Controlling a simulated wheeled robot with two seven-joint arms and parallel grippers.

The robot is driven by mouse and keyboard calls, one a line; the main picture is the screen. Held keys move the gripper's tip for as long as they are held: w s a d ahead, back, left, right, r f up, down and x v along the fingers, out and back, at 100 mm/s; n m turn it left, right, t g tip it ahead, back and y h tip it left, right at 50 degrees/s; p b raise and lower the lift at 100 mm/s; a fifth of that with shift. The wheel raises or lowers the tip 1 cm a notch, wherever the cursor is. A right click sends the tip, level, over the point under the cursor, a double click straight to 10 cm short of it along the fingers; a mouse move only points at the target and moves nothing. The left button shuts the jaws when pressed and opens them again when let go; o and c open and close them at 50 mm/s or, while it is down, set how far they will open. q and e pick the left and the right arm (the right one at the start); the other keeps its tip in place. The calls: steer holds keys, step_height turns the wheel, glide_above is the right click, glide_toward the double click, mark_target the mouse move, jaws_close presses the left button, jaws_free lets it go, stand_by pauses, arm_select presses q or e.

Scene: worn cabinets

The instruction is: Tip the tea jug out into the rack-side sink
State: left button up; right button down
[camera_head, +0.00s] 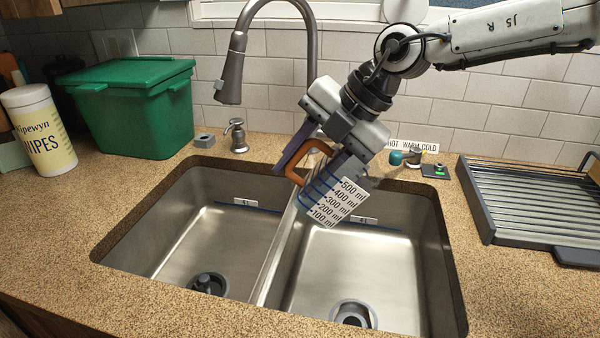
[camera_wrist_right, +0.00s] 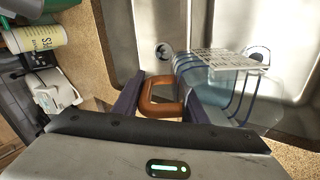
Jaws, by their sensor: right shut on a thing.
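The clear tea jug (camera_head: 322,195) carries a white millilitre scale label and an orange-brown handle (camera_head: 308,158). My right gripper (camera_head: 312,168) is shut on the handle and holds the jug tilted in the air, over the divider and the back left part of the right basin. In the right wrist view, the handle (camera_wrist_right: 160,97) sits between the two fingers, with the bluish clear jug body (camera_wrist_right: 215,85) beyond it. I cannot tell how much liquid is inside; no stream shows. The rack-side sink (camera_head: 400,255) is the right steel basin. My left gripper is not in view.
A slatted drying rack (camera_head: 530,200) stands right of the sink. The left basin (camera_head: 200,240) looks empty. The faucet (camera_head: 235,70) arches at the back, left of the jug. A green bin (camera_head: 135,105) and a wipes tub (camera_head: 40,130) stand at left. The front counter is clear.

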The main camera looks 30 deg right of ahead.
steer(key=shift+r+y+b, duration=0.15)
steer(key=shift+y+b, duration=0.15)
steer(key=shift+b, duration=0.45)
steer(key=shift+r+t, duration=0.15)
steer(key=shift+t, duration=0.25)
steer(key=shift+b, duration=0.3)
steer(key=shift+y+b, duration=0.5)
steer(key=shift+b, duration=0.25)
steer(key=shift+r+t, duration=0.2)
steer(key=shift+t, duration=0.2)
